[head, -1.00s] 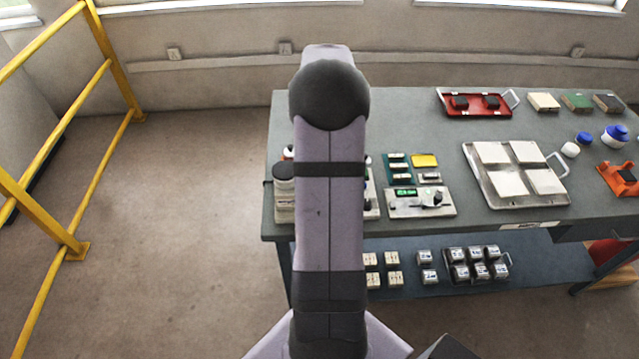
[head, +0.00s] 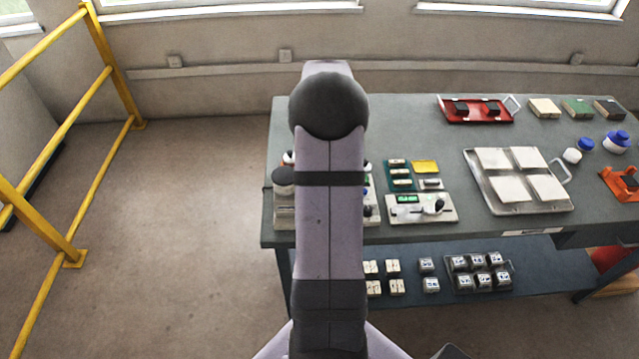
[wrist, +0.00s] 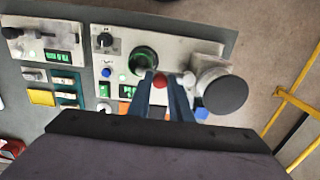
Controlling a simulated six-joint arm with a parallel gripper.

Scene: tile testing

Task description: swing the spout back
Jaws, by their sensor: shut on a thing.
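In the wrist view, my gripper (wrist: 161,88) is at a white bench device. Its two blue fingers close around a small red knob (wrist: 160,80), which appears to be the spout's grip. The spout itself is mostly hidden by the fingers, so its angle cannot be told. A green-lit round opening (wrist: 143,60) lies just left of the fingertips. A large dark-topped cylinder (wrist: 226,94) stands to their right; it also shows in the head view (head: 284,180). My arm hides the gripper and most of the device in the head view.
A silver tray (head: 481,190) with pale tiles and a red tray (head: 455,117) lie farther right on the bench. A yellow railing (head: 88,92) stands at left.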

